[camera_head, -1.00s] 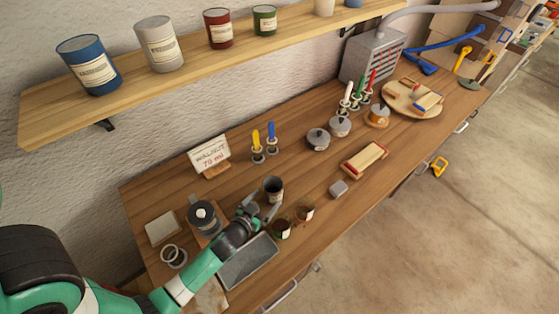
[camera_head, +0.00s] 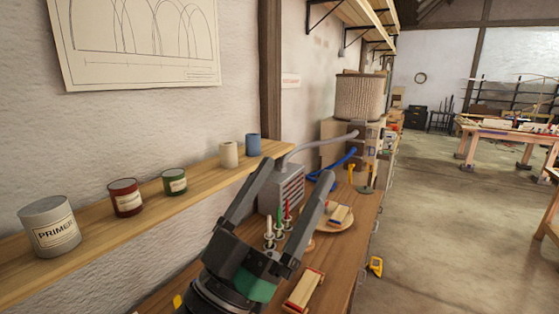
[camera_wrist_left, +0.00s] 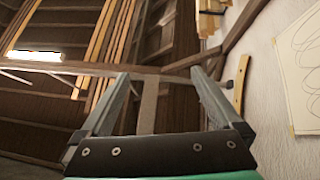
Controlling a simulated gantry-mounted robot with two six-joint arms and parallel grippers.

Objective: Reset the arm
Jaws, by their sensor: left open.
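My left gripper (camera_head: 297,172) is raised in front of the head camera, its two fingers spread wide and pointing up, with nothing between them. In the left wrist view the left gripper (camera_wrist_left: 160,73) also shows open and empty, with roof beams and the wall beyond it. The gripper covers part of the workbench behind it. My right gripper is not in view.
A wooden shelf (camera_head: 110,245) on the wall at the left carries several cans, including a white primer can (camera_head: 50,228). Behind the gripper the workbench (camera_head: 352,250) holds a grey metal box (camera_head: 285,190). Open floor (camera_head: 450,230) lies at the right.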

